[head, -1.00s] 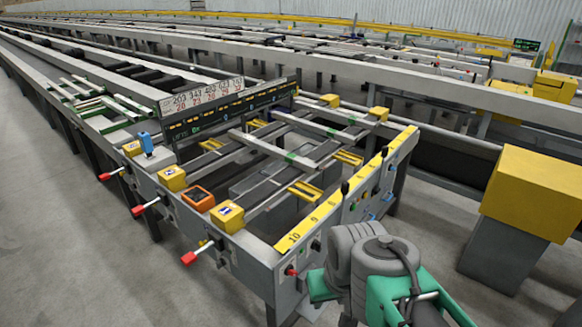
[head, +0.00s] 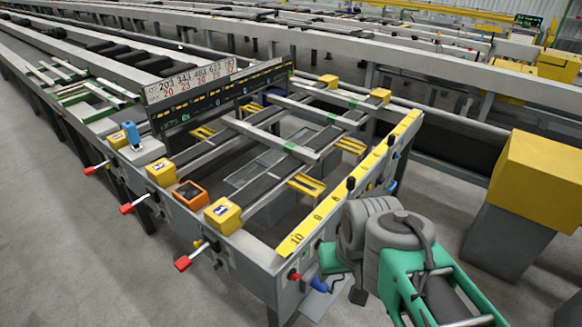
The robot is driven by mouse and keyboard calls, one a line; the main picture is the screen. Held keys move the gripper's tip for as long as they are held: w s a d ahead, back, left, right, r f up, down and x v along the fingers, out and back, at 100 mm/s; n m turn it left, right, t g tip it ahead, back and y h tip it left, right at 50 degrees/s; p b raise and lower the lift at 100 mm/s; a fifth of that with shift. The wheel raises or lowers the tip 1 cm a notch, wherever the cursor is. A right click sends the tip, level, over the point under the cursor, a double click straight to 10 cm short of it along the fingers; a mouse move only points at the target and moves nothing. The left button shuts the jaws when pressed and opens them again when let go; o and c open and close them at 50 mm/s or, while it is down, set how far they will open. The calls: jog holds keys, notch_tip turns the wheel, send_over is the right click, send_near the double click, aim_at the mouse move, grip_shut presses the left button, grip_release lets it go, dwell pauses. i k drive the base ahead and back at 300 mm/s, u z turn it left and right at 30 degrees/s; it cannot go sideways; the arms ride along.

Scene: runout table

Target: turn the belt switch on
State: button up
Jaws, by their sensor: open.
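The end panel of the runout table faces my arm and carries several small controls. A red knob (head: 295,277) sits near its left corner, with a blue part (head: 320,284) just to its right. Black-topped levers (head: 351,184) stand along the panel farther right. I cannot tell which control is the belt switch or how it is set. My gripper (head: 347,284) is at the lower right, below my grey and green arm, close in front of the panel. It is only partly visible and looks open and empty. My arm hides part of the panel.
Red-handled levers (head: 184,263) stick out from the table's left side, beside yellow boxes (head: 223,214) and an orange-framed box (head: 190,194). A yellow-topped grey cabinet (head: 540,180) stands at right. Bare floor lies at left.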

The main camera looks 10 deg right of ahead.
aim_at(292, 275)
jog(key=u, duration=1.35)
jog(key=k, duration=0.85)
jog(key=u, duration=0.6)
jog(key=i, duration=0.5)
jog(key=z, duration=0.05)
